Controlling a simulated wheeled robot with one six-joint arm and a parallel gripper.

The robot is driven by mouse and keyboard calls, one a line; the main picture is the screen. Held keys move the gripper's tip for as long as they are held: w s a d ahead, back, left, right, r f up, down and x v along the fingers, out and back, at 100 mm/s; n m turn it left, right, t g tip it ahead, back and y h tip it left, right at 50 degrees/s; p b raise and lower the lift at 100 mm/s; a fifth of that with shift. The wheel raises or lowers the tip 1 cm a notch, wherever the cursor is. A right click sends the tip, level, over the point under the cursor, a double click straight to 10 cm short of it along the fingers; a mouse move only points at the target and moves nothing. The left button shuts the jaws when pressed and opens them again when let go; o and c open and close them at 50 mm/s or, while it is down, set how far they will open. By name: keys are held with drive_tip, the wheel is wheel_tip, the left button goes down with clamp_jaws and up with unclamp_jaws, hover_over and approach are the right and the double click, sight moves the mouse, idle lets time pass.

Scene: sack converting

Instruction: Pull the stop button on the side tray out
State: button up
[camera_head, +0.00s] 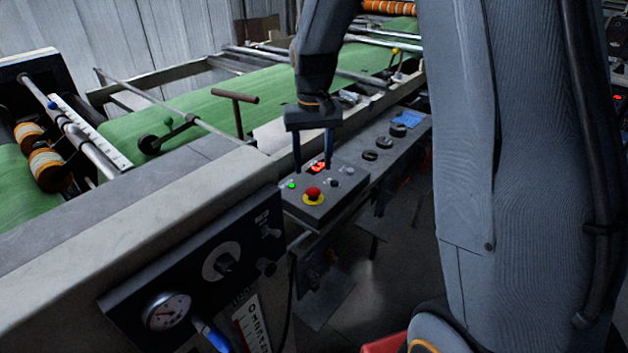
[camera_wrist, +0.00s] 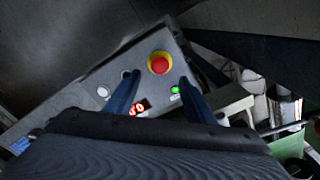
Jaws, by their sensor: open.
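The stop button (camera_head: 313,194) is a red mushroom head on a yellow ring. It sits on the front part of a grey control box on the side tray (camera_head: 392,150). In the wrist view the stop button (camera_wrist: 159,63) lies beyond my fingertips, roughly midway between them. My gripper (camera_head: 314,172) is open and points down over the back part of the box, behind the button in the head view. In the wrist view my gripper (camera_wrist: 158,80) shows two dark blue fingers spread apart with nothing between them. Whether the button is in or out I cannot tell.
A lit green button (camera_head: 291,185) and a red lit display (camera_head: 318,167) are on the same box, close to my fingers. Dark knobs (camera_head: 377,148) sit further along the tray. A panel with a gauge (camera_head: 167,311) stands in front. A green belt (camera_head: 190,105) runs behind.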

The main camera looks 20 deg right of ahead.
sight(313, 190)
wheel_tip(313, 190, down, 7)
drive_tip(key=shift+s+f+p, duration=0.1)
drive_tip(key=shift+f+p, duration=0.1)
drive_tip(key=shift+p, duration=0.55)
